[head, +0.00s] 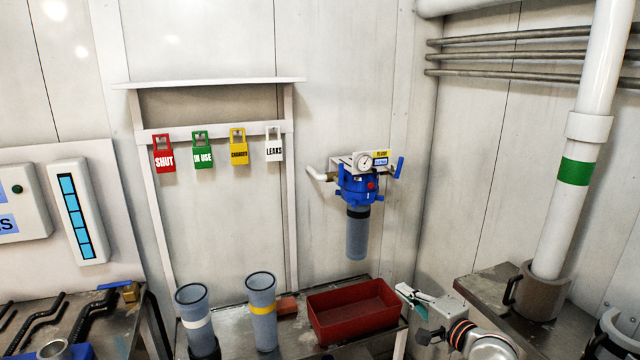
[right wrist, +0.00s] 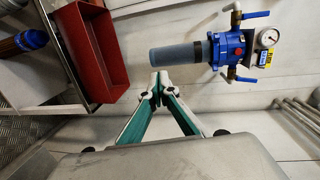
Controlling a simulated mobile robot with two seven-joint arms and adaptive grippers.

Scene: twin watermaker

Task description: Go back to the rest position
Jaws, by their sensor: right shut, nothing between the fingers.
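My right gripper (head: 408,296) is at the lower right of the head view, just right of the red tray. In the right wrist view its two green-lined fingers (right wrist: 157,82) meet at the tips, shut and empty. Beyond them hangs the blue filter housing (right wrist: 228,48) with its grey bowl and gauge, apart from the fingers. The same housing (head: 358,190) is on the wall in the head view, above and left of the gripper. My left gripper does not show in either view.
A red tray (head: 352,329) and two grey cylinders, one white-banded (head: 195,306) and one yellow-banded (head: 262,316), stand on the metal bench. Tags hang on a rack (head: 215,130). A white pipe (head: 575,130) with a green band rises at right. Open space lies above the gripper.

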